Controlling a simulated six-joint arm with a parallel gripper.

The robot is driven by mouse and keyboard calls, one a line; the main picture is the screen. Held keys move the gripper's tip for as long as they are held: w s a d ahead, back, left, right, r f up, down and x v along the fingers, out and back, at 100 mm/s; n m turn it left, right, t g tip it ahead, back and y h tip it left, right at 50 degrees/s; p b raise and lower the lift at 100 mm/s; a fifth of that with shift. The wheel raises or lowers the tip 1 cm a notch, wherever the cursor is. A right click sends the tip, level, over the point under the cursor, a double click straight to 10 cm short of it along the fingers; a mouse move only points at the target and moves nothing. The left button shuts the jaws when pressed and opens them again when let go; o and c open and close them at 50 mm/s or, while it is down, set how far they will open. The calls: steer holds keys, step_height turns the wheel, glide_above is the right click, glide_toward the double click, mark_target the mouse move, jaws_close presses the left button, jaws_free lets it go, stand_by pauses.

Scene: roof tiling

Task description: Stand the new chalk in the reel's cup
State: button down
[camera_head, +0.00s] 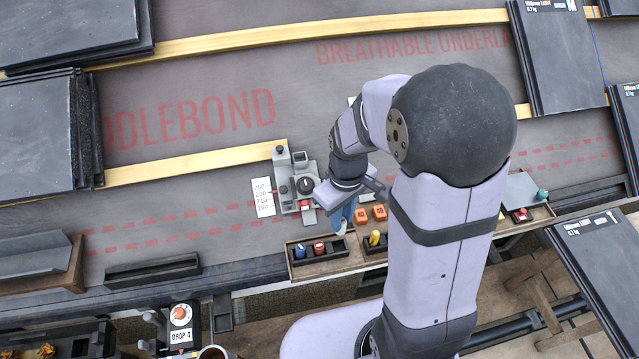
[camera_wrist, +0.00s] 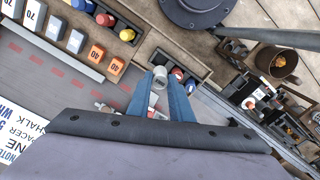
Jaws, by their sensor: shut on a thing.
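My gripper (camera_head: 343,214) has blue fingers that point down near the back edge of the wooden tray. In the wrist view the fingers (camera_wrist: 162,88) are shut on a pale cylinder, the chalk (camera_wrist: 160,78), seen nearly end-on. In the head view a small pale end of it (camera_head: 339,228) shows at the fingertips. A grey metal device (camera_head: 298,180) with a dark round knob and a red part lies on the underlay just left of my gripper. It may be the reel; I cannot make out its cup. In the wrist view my wrist hides much of that area.
The tray (camera_head: 330,268) holds blue, red and yellow pieces in dark compartments. Orange numbered blocks (camera_head: 370,213) stand right of my gripper. A scale card (camera_head: 262,197) lies left of the grey device. Slate stacks (camera_head: 38,135) flank the work.

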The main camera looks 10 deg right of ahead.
steer(key=r+p, duration=0.3)
steer(key=s+r+p, duration=0.1)
steer(key=r+p, duration=0.2)
steer(key=p, duration=0.1)
steer(key=shift+s, duration=0.1)
steer(key=s+r+p, duration=0.4)
steer(key=r+p, duration=0.3)
steer(key=p, duration=0.8)
steer(key=w, duration=0.1)
steer(key=w+f, duration=0.1)
steer(key=w, duration=0.1)
steer(key=w+f, duration=0.1)
steer(key=w, duration=0.1)
steer(key=shift+w+b, duration=0.1)
steer(key=shift+b, duration=0.2)
steer(key=shift+w, duration=0.25)
steer(key=shift+w+a+f+b, duration=0.3)
steer(key=shift+w+a+b, duration=1.05)
steer(key=shift+w, duration=4.6)
steer(key=shift+w+a+f+b, duration=0.3)
steer(key=shift+w+a+b, duration=1.05)
steer(key=shift+w, duration=4.55)
steer(key=shift+f+b, duration=3.45)
steer(key=shift+f, duration=1.75)
steer(key=shift+f, duration=0.25)
